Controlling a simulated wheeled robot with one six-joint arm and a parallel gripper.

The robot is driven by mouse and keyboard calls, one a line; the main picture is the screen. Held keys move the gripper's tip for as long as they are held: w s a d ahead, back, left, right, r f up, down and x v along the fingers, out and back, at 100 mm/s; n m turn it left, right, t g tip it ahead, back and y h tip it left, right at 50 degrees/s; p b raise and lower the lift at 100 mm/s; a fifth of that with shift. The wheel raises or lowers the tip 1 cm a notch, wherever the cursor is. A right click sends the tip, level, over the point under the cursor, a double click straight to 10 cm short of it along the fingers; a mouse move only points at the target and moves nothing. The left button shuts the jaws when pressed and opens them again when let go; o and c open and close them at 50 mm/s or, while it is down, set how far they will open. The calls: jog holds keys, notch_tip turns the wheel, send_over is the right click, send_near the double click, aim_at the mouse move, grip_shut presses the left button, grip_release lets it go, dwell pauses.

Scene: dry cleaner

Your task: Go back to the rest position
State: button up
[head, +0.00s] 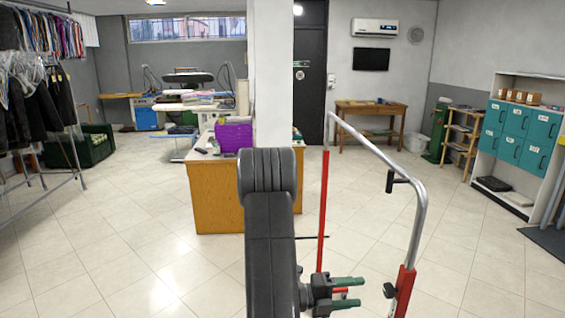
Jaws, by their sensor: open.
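My gripper (355,292) shows low in the head view, just right of the bottom centre. Its two green fingers point right and stand apart, one above the other. It is open. A small red piece shows between the fingers; I cannot tell whether it lies between them or behind them. My dark arm rises through the bottom middle and hides part of the floor and the desk behind it.
A red and grey tubular frame (419,215) stands close around my gripper's right side. A wooden desk (213,200) with a purple basket (233,136) is ahead, by a white pillar (271,70). Clothes racks stand left, teal lockers (510,132) right. Tiled floor is open both sides.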

aim_at(385, 289)
jog(key=a+b, duration=0.1)
jog(key=a, duration=0.5)
jog(key=d+p, duration=0.1)
jog(key=d, duration=0.5)
jog(key=d+p, duration=0.2)
jog(key=d, duration=0.5)
jog(key=shift+w+d, duration=0.2)
jog(key=shift+d, duration=0.1)
jog(key=shift+w+d, duration=0.1)
jog(key=shift+d, duration=0.2)
jog(key=m, duration=0.2)
jog(key=shift+a+m, duration=0.15)
jog(key=shift+m, duration=0.25)
jog(key=m+b, duration=0.3)
jog(key=m, duration=0.1)
jog(key=shift+f+m, duration=0.1)
jog(key=shift+m, duration=0.2)
jog(key=m+b, duration=0.4)
jog(key=shift+m, duration=0.3)
jog(key=shift+r+m+b, duration=0.3)
jog(key=shift+m+b, duration=0.25)
jog(key=shift+m, duration=0.35)
